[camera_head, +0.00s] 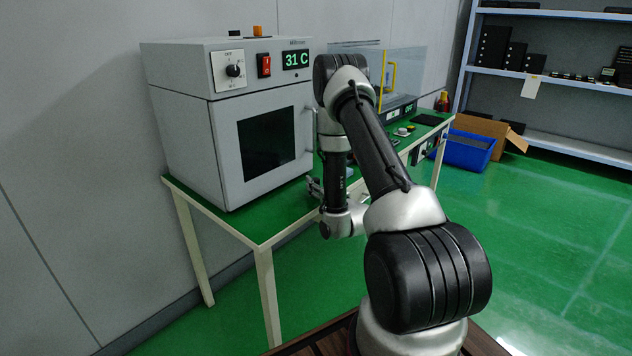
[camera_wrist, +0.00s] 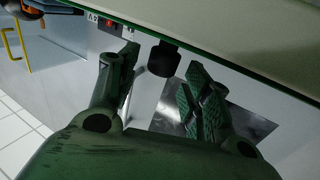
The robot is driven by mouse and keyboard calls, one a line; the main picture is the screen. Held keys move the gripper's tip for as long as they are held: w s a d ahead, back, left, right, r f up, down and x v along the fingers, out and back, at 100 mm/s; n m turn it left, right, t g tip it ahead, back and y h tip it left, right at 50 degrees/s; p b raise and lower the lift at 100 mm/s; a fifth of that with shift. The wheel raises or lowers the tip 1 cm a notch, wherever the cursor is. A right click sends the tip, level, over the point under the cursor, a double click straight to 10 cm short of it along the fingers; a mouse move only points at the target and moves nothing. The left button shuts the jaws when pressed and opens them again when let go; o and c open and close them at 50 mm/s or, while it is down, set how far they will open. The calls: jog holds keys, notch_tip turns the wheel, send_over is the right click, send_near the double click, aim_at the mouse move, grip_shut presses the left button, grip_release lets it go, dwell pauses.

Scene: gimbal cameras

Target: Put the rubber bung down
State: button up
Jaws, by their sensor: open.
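A small dark block-shaped thing, which looks like the rubber bung (camera_wrist: 163,60), shows between the fingertips in the wrist view. My gripper (camera_wrist: 160,66) is open, with its ridged fingers on either side of it. A gap shows between the dark thing and each finger. I cannot tell what the bung rests on. In the head view my arm hides the bung and most of the gripper, beside the front of the grey oven.
The grey oven (camera_head: 180,130), reading 31 C, stands on the green-topped table (camera_head: 245,228). Behind my arm is a clear-walled device with a yellow handle (camera_head: 387,78). A blue bin (camera_head: 468,150) and a shelf (camera_head: 575,80) stand to the right. Open green floor (camera_head: 560,220) lies at right.

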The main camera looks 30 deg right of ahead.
jog(key=s, duration=0.9)
jog(key=w+a+r+n+g, duration=0.2)
jog(key=w+r+g, duration=0.2)
jog(key=r, duration=0.5)
jog(key=s+a+r+g, duration=0.2)
jog(key=s+r+g, duration=0.15)
jog(key=r, duration=0.55)
jog(key=s+a+r+g, duration=0.2)
jog(key=s+r, duration=0.1)
jog(key=s, duration=0.7)
jog(key=s+a+r+m+g, duration=0.1)
jog(key=s+a+r+g, duration=0.1)
jog(key=s, duration=0.8)
jog(key=s+a+r+g+y, duration=0.1)
jog(key=s+a+r+g, duration=0.1)
jog(key=s, duration=0.8)
notch_tip(320, 180, up, 2)
jog(key=shift+a+r, duration=0.15)
jog(key=shift+a, duration=0.55)
